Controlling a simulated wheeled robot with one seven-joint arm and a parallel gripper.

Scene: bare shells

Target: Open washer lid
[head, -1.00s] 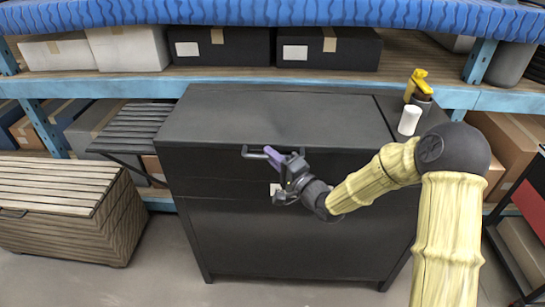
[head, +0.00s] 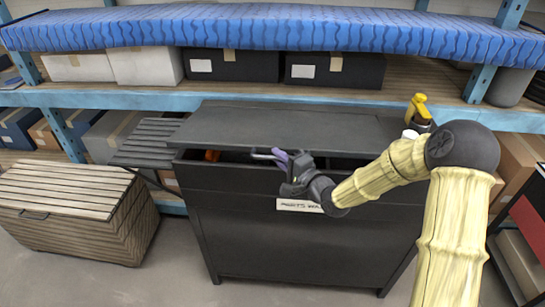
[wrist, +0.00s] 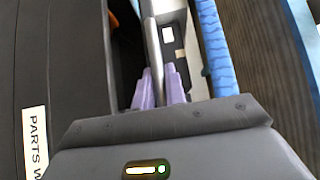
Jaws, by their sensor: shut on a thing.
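The washer is a black cabinet (head: 300,235) with a white label (head: 299,206) on its front. Its dark flat lid (head: 270,122) is raised at the front, and a dark gap shows between lid and body. The lid's bar handle (head: 258,155) is at its front edge. My gripper (head: 281,157) is shut on this handle, its purple fingers around the bar. In the wrist view the fingers (wrist: 158,92) close on the handle bar (wrist: 152,45), with the label (wrist: 35,140) at left. Most of the washer's inside is hidden.
An orange thing (head: 211,155) shows in the gap at left. A yellow-topped bottle (head: 418,108) stands behind the lid at right. A blue shelf (head: 270,35) hangs above and behind. A slatted wooden chest (head: 65,210) stands left, with clear floor between.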

